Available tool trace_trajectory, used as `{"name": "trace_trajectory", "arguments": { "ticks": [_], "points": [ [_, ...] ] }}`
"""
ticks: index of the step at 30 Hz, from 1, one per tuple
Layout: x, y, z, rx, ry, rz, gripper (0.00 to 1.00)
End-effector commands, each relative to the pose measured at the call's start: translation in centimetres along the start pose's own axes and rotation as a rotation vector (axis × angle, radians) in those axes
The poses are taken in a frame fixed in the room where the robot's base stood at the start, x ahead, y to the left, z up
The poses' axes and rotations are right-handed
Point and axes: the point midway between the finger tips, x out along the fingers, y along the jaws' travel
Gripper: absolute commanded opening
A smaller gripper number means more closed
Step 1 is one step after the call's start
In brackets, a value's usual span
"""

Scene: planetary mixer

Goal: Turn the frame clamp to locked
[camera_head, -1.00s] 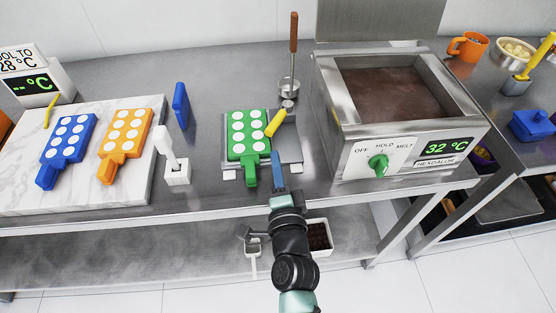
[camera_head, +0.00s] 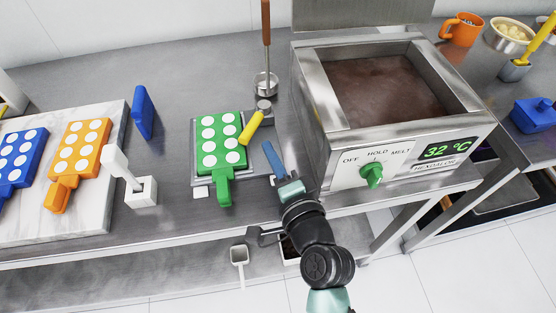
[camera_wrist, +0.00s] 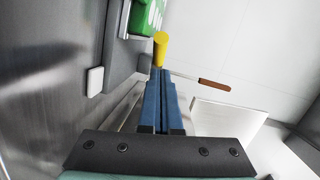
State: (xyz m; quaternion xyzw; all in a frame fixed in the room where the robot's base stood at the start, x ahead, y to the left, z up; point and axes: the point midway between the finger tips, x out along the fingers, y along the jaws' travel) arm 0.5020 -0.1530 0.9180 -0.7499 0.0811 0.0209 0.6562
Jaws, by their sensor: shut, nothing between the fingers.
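The frame clamp is a yellow handle (camera_head: 251,128) at the right edge of the green mould (camera_head: 220,142). It slants from upper right to lower left, its lower end close to the mould. In the wrist view the handle's yellow end (camera_wrist: 160,40) shows just beyond my fingertips. My gripper (camera_head: 267,146) has blue fingers, shut and empty, a little to the right of the handle's lower end. The fingers also show in the wrist view (camera_wrist: 161,72). I cannot tell whether they touch the handle.
The melting tank (camera_head: 395,90), with its green knob (camera_head: 371,174), stands close on the right. A white upright holder (camera_head: 140,190), a blue scraper-like piece (camera_head: 143,112) and an orange mould (camera_head: 80,145) are on the left. A ladle (camera_head: 266,85) stands behind the clamp.

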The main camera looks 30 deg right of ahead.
Motion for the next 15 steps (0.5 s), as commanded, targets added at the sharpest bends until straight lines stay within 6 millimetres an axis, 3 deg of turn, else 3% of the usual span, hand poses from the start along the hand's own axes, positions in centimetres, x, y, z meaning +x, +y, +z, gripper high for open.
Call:
{"name": "trace_trajectory", "arguments": {
  "ticks": [6, 15],
  "points": [
    [3.3, 0.0, 0.0, -0.001, 0.000, -0.001, 0.00],
    [4.5, 0.1, 0.0, 0.000, 0.000, 0.001, 0.00]
  ]
}}
